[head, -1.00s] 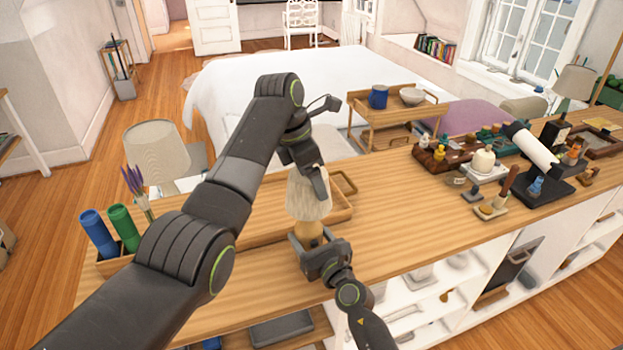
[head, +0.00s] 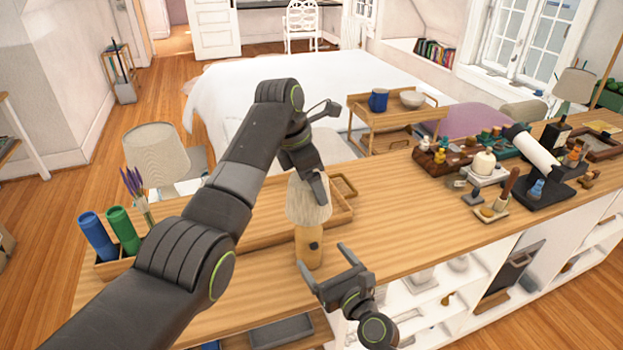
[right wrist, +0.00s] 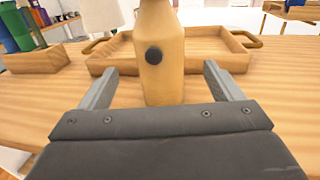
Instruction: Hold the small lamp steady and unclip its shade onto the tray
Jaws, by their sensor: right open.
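The small lamp stands upright on the wooden counter, with a cream ribbed shade (head: 306,205) on a tan wooden base (head: 308,247) with a dark knob. My left gripper (head: 316,188) is at the shade from above; one finger lies over its upper right side. The other finger is hidden, so I cannot tell whether it grips. My right gripper (head: 323,257) is open and empty at the base's near side. In the right wrist view the base (right wrist: 160,75) shows between its spread fingers, untouched. The wooden tray (head: 342,217) lies right behind the lamp, partly hidden by my left arm.
A holder with blue (head: 97,236) and green (head: 123,230) cylinders stands at the counter's left. A candle (head: 484,162), bottles and a white roll (head: 530,150) crowd the right end. The counter right of the lamp is clear. Open shelves lie below its near edge.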

